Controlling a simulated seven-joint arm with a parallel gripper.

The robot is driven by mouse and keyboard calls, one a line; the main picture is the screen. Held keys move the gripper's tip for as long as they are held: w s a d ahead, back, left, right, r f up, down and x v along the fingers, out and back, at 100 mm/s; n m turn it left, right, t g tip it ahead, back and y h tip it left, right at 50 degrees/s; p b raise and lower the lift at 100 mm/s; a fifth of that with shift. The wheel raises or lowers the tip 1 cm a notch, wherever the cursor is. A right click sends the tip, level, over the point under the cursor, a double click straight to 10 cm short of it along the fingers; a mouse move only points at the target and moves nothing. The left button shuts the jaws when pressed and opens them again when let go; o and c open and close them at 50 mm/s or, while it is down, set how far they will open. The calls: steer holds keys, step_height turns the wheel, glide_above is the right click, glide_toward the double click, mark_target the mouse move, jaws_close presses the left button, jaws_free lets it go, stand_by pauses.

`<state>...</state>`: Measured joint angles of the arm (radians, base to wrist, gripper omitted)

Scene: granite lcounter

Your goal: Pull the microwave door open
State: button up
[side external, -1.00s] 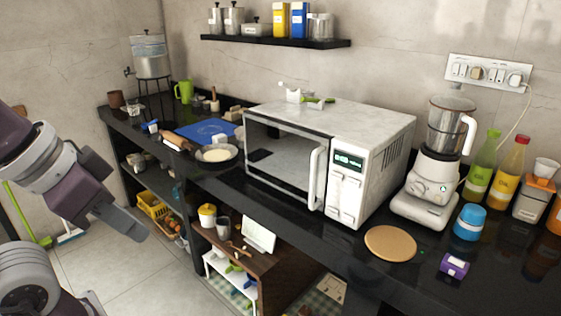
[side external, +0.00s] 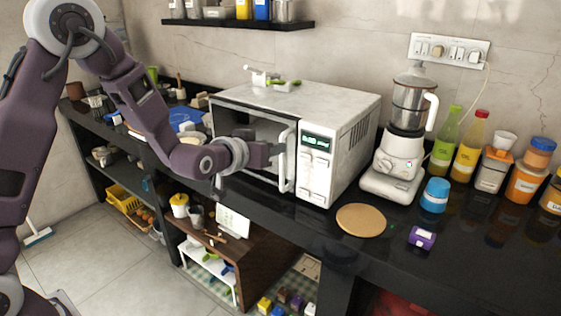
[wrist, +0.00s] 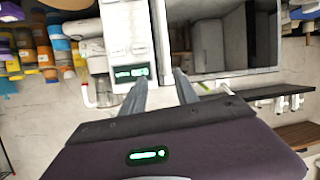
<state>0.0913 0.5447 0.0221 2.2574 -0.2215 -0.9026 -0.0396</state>
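The white microwave (side external: 310,100) stands on the black counter with its dark-windowed door (side external: 232,125) shut, as far as I can see. Its upright pale handle (side external: 287,170) is at the door's right edge, beside the control panel (side external: 316,165). My gripper (side external: 279,153) is at the door front, level with the handle's upper part and partly covering the door. In the wrist view the fingers of my gripper (wrist: 161,76) are apart, with the handle (wrist: 160,35) lined up between them. I cannot tell whether either finger touches it.
A blender (side external: 400,150) stands right of the microwave. A round tan board (side external: 361,220), a blue-lidded jar (side external: 435,194) and a purple item (side external: 422,237) lie nearer the counter's front. A wooden shelf unit (side external: 240,250) stands below.

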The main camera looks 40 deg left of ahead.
mark_target(281, 163)
step_height(281, 163, down, 9)
steer(key=w+a+t+y, duration=0.1)
steer(key=w+t+y, duration=0.1)
steer(key=t, duration=0.1)
steer(key=shift+t, duration=0.3)
steer(key=x, duration=0.7)
steer(key=shift+w+f, duration=0.1)
jaws_close()
stand_by(0.5)
